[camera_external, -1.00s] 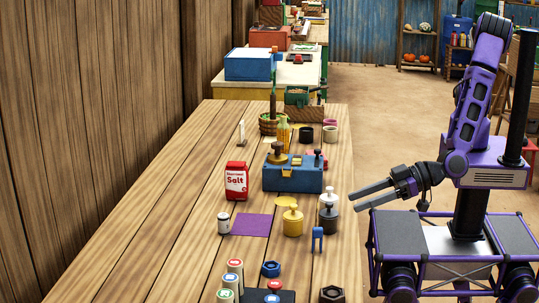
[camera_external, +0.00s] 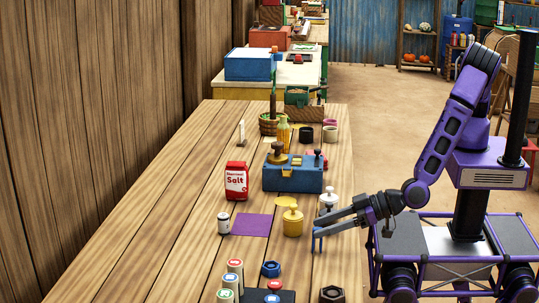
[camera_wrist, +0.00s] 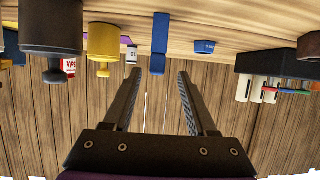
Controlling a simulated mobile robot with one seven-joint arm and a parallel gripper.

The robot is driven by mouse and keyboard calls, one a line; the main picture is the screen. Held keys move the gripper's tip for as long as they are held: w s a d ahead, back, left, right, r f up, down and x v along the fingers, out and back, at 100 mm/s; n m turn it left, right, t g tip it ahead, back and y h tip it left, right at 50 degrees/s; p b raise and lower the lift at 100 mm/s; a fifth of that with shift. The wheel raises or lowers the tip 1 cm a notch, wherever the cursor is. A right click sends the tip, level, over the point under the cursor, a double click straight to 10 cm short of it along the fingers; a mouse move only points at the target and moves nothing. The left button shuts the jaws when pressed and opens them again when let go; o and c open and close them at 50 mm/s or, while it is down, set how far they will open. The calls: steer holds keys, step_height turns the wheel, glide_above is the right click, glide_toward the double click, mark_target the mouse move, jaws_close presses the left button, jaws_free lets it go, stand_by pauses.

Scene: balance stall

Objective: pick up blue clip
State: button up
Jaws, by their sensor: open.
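The blue clip (camera_external: 317,244) stands upright near the right edge of the wooden table, partly hidden behind my fingers in the external view. In the wrist view the clip (camera_wrist: 159,45) appears ahead of the fingertips, roughly centred between them. My gripper (camera_external: 317,229) is open and empty, reaching in over the table edge from the right at the clip. In the wrist view my gripper (camera_wrist: 159,73) shows its two fingers apart with nothing between them. I cannot tell whether a finger touches the clip.
A yellow weight (camera_external: 293,223) stands close left of the clip, and a grey weight (camera_external: 327,197) stands just behind my fingers. A blue hex piece (camera_external: 271,269) and a dark one (camera_external: 332,294) lie nearer the camera. The purple mat (camera_external: 249,226) lies further left.

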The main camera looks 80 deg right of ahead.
steer(key=x, duration=0.5)
steer(key=shift+d+f, duration=0.15)
steer(key=shift+f, duration=0.1)
jaws_close()
